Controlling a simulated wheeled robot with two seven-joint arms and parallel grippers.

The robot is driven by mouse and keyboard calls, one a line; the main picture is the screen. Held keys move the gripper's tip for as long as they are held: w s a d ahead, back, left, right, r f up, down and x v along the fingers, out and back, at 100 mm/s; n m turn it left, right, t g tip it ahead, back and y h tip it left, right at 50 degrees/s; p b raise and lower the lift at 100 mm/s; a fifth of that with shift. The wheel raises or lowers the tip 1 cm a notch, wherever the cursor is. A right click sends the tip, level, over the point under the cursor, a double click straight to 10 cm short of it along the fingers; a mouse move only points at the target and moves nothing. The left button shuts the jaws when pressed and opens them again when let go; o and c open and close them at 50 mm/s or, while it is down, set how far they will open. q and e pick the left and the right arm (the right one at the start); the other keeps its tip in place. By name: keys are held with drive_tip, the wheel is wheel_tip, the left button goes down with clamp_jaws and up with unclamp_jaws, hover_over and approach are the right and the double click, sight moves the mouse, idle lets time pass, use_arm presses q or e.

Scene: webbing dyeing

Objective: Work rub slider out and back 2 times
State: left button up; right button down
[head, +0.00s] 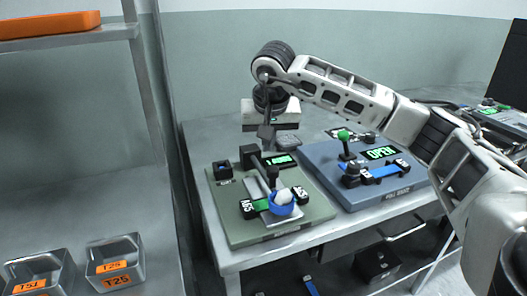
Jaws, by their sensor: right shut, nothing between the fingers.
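On the green board (312,217) at the table's front left stands a rub rig. It has a pale metal track (255,188), a dark block with an arm at its back, and a dark upright post (272,174), which looks like the slider's handle. A blue ring or cup (282,208) with a white round piece (284,196) sits at its front end. My right gripper (266,134) points down above the back of this rig, shut and empty. It appears apart from the post; exact contact is hard to tell. My left gripper is not in view.
A blue board (408,188) with a green-knobbed lever (344,136) and an "OPEN" display (381,153) lies to the right. A pale block (286,114) stands behind my gripper. Orange-labelled bins (114,262) and a metal shelf post (146,85) are at the left.

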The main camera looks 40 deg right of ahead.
drive_tip(key=v, duration=0.7)
drive_tip(key=shift+s, duration=0.25)
drive_tip(key=c, duration=2.1)
unclamp_jaws()
drive_tip(key=shift+s+r, duration=0.1)
drive_tip(key=shift+r, duration=0.35)
drive_tip(key=o, duration=0.9)
drive_tip(key=shift+s+a+r+n+p, duration=0.15)
drive_tip(key=shift+s+r+n+p, duration=0.1)
drive_tip(key=shift+s+r, duration=0.15)
drive_tip(key=shift+s+a+r+n+p, duration=0.1)
drive_tip(key=shift+s+r+n, duration=0.2)
drive_tip(key=shift+s, duration=0.25)
drive_tip(key=s+r+n+t+y+p, duration=0.1)
drive_tip(key=s+r+n+y+p, duration=0.1)
drive_tip(key=s+r+n, duration=0.4)
drive_tip(key=m, duration=0.1)
approach(274, 169)
drive_tip(key=x, duration=0.8)
drive_tip(key=shift+w+f+b, duration=0.15)
drive_tip(key=shift+f+b, duration=0.2)
